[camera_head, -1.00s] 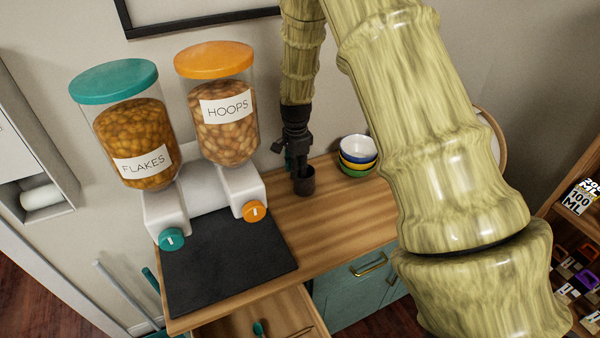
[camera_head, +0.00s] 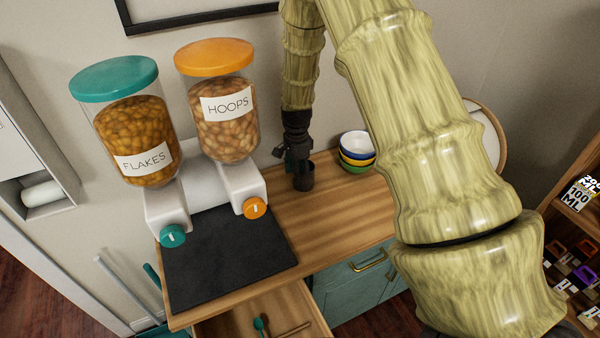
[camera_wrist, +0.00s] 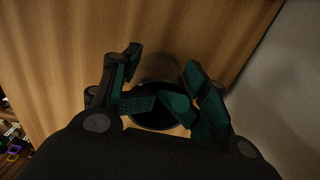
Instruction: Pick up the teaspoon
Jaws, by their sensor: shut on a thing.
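My gripper (camera_head: 297,152) points down at a small dark cup (camera_head: 304,180) on the wooden counter. In the wrist view my gripper (camera_wrist: 167,102) has its green-padded fingers closed in over the cup's mouth (camera_wrist: 155,120). A teal rounded piece, seemingly the teaspoon (camera_wrist: 178,107), shows between the fingers above the cup. My gripper appears shut on it. The lower part of the teaspoon is hidden. In the head view a separate teal spoon (camera_head: 260,326) lies in the open drawer.
Two cereal dispensers, flakes (camera_head: 130,120) and hoops (camera_head: 218,100), stand left of my gripper by a dark mat (camera_head: 225,262). Stacked bowls (camera_head: 357,150) stand close to the right of the cup. The wall is close behind. The counter in front of the cup is clear.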

